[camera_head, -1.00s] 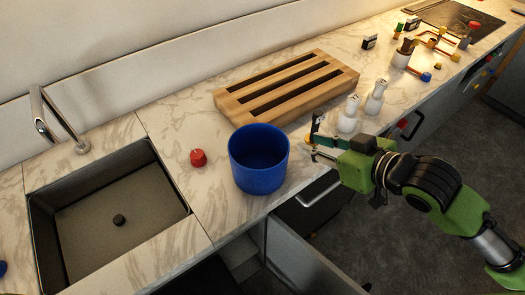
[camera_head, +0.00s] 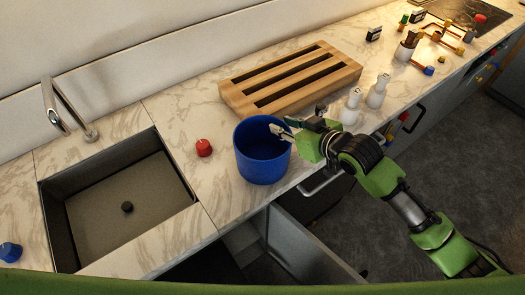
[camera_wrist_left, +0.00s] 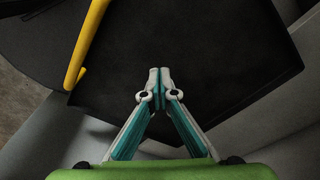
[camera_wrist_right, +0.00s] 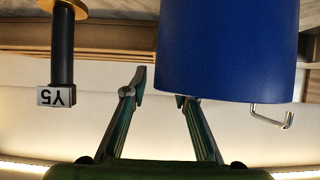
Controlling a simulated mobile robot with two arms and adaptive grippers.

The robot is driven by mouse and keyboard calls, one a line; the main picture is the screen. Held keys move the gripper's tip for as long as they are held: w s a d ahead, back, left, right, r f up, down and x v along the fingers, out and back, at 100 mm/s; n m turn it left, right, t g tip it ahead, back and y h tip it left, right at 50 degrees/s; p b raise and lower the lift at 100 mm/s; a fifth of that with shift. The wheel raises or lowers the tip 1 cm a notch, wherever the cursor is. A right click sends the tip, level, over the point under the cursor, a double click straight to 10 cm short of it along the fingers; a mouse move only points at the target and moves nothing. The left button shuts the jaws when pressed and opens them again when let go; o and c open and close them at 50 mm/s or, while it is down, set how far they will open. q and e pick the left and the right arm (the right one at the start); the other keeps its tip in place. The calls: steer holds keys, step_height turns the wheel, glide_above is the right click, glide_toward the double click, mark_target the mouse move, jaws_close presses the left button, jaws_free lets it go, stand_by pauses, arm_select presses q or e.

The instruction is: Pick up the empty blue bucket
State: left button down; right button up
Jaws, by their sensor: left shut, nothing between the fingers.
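The blue bucket (camera_head: 263,163) stands upright on the marble counter, right of the sink. The part of its inside that shows is bare. My right gripper (camera_head: 300,121) is open at the bucket's right rim; one finger reaches over the rim and the other is outside. In the right wrist view, upside down, the bucket (camera_wrist_right: 228,50) fills the upper right. The right gripper (camera_wrist_right: 158,92) shows spread fingers there, and one fingertip is hidden by the bucket wall. My left gripper (camera_wrist_left: 160,82) is shut and empty in the left wrist view, over a dark surface; the head view does not show it.
A slatted wooden rack (camera_head: 292,80) lies behind the bucket. White shakers (camera_head: 351,106) stand right of my right gripper. A red knob-like object (camera_head: 203,147) sits left of the bucket, near the sink (camera_head: 120,212). An open cabinet door (camera_head: 305,245) is below.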

steer(key=shift+w+a+f, duration=0.15)
steer(key=shift+w, duration=0.05)
steer(key=shift+s, duration=0.1)
jaws_close()
